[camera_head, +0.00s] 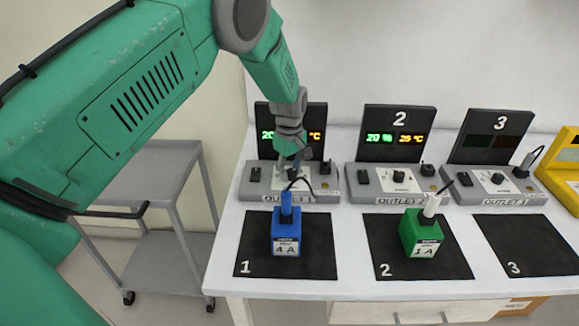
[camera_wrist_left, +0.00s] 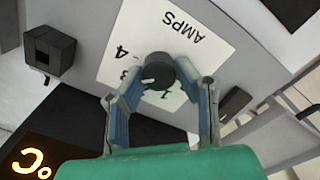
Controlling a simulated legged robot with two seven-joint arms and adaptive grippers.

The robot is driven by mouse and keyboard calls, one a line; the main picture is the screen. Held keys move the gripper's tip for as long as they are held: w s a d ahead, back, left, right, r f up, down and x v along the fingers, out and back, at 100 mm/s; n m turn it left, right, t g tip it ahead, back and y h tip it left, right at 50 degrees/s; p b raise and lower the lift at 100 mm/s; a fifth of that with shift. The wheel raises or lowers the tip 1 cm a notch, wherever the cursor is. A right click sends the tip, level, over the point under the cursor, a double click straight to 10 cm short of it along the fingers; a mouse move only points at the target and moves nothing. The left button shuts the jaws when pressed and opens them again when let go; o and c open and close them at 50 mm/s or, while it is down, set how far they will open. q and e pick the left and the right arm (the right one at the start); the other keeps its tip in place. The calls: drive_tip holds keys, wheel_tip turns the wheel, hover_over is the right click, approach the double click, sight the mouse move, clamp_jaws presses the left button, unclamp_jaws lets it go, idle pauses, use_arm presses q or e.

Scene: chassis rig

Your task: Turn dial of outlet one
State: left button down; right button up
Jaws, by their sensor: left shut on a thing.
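The outlet 1 unit (camera_head: 262,187) stands on the white bench. Its dark display (camera_head: 263,114) is partly hidden by my arm, with green digits beginning "20" and an orange "°C" showing. My left gripper (camera_head: 293,168) reaches down onto this unit from above. In the left wrist view the black round dial (camera_wrist_left: 160,71), with a light pointer mark, sits on a white AMPS label (camera_wrist_left: 165,35) with numbers around it. The blue finger pads of my left gripper (camera_wrist_left: 160,98) are on either side of the dial, shut on it. My right gripper is not in view.
A blue 4 A battery (camera_head: 286,240) stands on mat 1, and a green 1 A battery (camera_head: 422,236) on mat 2. Mat 3 (camera_head: 530,245) is empty. Outlet 2 (camera_head: 393,180) and outlet 3 (camera_head: 492,185) stand to the right. A grey cart (camera_head: 170,165) is left of the bench.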

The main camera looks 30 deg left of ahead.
use_arm(q)
drive_tip(key=m, duration=0.2)
drive_tip(key=m+p, duration=0.1)
drive_tip(key=shift+w+d+r, duration=0.2)
drive_tip(key=shift+w+r, duration=0.05)
drive_tip(key=shift+w, duration=0.05)
drive_tip(key=shift+m, duration=1.4)
drive_tip(key=shift+f+m, duration=0.1)
drive_tip(key=shift+m, duration=0.2)
drive_tip(key=c, duration=1.3)
unclamp_jaws()
drive_tip(key=shift+o, duration=0.5)
drive_tip(key=shift+s, duration=0.15)
